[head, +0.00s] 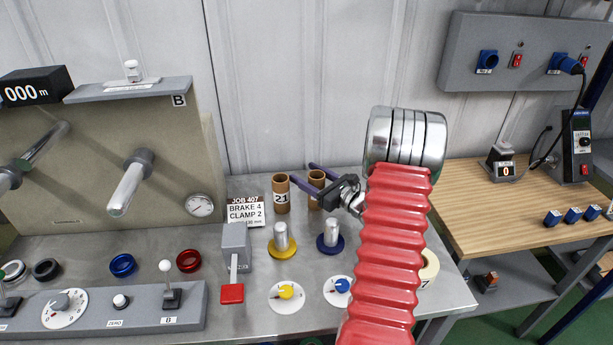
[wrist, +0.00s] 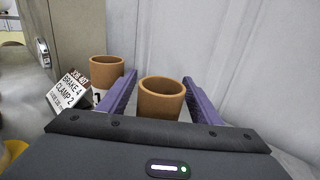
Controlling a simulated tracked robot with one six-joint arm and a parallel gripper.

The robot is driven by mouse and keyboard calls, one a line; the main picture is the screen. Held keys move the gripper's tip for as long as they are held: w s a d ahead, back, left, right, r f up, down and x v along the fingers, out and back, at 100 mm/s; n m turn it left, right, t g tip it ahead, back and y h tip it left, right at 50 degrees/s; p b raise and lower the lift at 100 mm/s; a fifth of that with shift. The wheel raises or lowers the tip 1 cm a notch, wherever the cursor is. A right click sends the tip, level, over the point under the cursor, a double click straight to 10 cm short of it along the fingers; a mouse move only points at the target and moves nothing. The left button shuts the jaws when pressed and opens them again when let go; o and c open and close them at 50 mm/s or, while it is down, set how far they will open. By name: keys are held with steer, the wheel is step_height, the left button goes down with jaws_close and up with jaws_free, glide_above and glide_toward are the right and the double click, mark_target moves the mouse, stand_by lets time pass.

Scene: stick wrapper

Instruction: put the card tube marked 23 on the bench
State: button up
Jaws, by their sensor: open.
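Two brown card tubes stand upright at the back of the grey metal worktop (head: 250,205). The left tube (head: 281,203) is marked 21 in the head view; in the wrist view this tube (wrist: 107,72) stands left of my fingers. The right tube (head: 316,179) is partly behind my gripper, and its marking is hidden. My gripper (head: 303,172) is open, with its purple fingers on either side of the right tube. In the wrist view this tube (wrist: 162,102) sits between the fingers, with a gap visible on each side.
A job card (head: 244,212) stands left of the tubes. Yellow (head: 282,247) and blue (head: 331,243) spindles stand in front. A cream roll (head: 429,267) is partly hidden by my red arm. A wood-topped bench (head: 500,195) at right has a clear middle.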

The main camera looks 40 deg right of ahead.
mark_target(323, 183)
steer(key=shift+r, duration=0.1)
steer(key=s, duration=0.8)
steer(key=s+d, duration=0.1)
steer(key=s, duration=0.3)
stand_by(0.7)
